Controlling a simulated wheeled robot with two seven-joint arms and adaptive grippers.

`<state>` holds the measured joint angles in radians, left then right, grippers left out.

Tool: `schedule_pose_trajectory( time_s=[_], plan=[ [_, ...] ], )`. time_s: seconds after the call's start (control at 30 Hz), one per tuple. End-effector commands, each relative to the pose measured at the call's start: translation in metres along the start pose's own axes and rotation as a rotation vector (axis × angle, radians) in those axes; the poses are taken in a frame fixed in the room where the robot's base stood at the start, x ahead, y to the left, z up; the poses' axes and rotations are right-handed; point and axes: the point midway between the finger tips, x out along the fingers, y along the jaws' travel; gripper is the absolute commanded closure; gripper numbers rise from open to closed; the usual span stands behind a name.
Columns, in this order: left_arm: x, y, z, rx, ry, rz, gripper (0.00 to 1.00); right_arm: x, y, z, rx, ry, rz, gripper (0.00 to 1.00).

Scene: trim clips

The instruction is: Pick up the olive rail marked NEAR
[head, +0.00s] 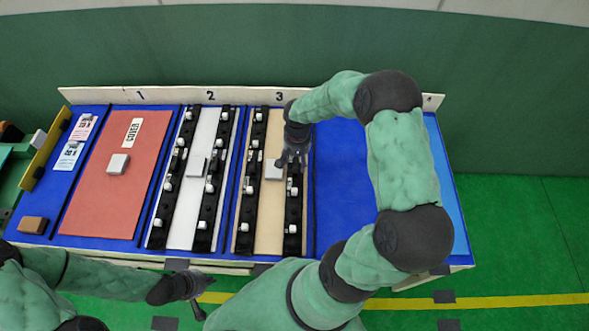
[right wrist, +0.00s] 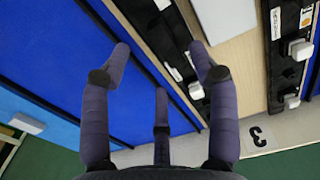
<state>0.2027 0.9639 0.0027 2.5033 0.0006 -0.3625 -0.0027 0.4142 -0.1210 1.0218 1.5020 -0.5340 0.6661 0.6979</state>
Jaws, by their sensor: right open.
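Panel 3 is a beige board (head: 269,215) with a black rail along each side, the left rail (head: 248,195) and the right rail (head: 293,230), both carrying white clips. I cannot make out a rail marked NEAR; the small labels are unreadable. A yellow-olive bar (head: 47,148) with dark pads stands at the far left end. My right gripper (head: 290,162) is over the upper part of panel 3's right rail, partly covering it. In the right wrist view its fingers (right wrist: 161,62) are spread and empty. My left gripper (head: 198,297) is off the table's front edge, with its fingers small and unclear.
A red panel marked COVER (head: 115,190) and a white panel (head: 192,220) between black rails lie to the left. A grey-white block (head: 273,170) sits on panel 3. The blue area (head: 342,190) right of panel 3 is bare. A brown block (head: 33,225) lies front left.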

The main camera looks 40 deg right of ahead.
Motion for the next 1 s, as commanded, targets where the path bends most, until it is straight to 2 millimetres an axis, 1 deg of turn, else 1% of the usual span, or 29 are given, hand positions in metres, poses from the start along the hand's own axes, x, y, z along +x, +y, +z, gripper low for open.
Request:
schedule_pose_trajectory(
  time_s=[0.17,0.43,0.53,0.73,0.93,0.97,1.0],
  plan=[
    [0.002,-0.001,0.0,0.0,0.0,0.0,1.0,0.011,0.0,-0.002,0.0,0.001,-0.001,0.39],
    [0.011,-0.004,-0.001,0.0,0.001,0.0,1.0,0.048,-0.001,-0.007,0.0,-0.001,0.0,0.39],
    [0.012,-0.004,-0.001,0.0,0.0,0.0,1.0,0.053,-0.001,-0.007,0.0,0.001,-0.001,0.39],
    [0.011,-0.004,-0.001,0.0,0.001,0.0,1.0,0.053,-0.001,-0.007,0.0,0.002,-0.001,0.39],
    [0.011,-0.004,-0.001,0.0,0.001,0.0,1.0,0.053,-0.001,-0.007,0.0,0.002,-0.001,0.96],
    [0.011,-0.004,-0.001,0.0,0.001,0.0,1.0,0.053,-0.001,-0.007,0.0,0.002,-0.001,1.0],
    [0.011,-0.004,-0.001,0.0,0.001,0.0,1.0,0.053,-0.001,-0.007,0.0,0.002,-0.001,1.0]
  ],
)
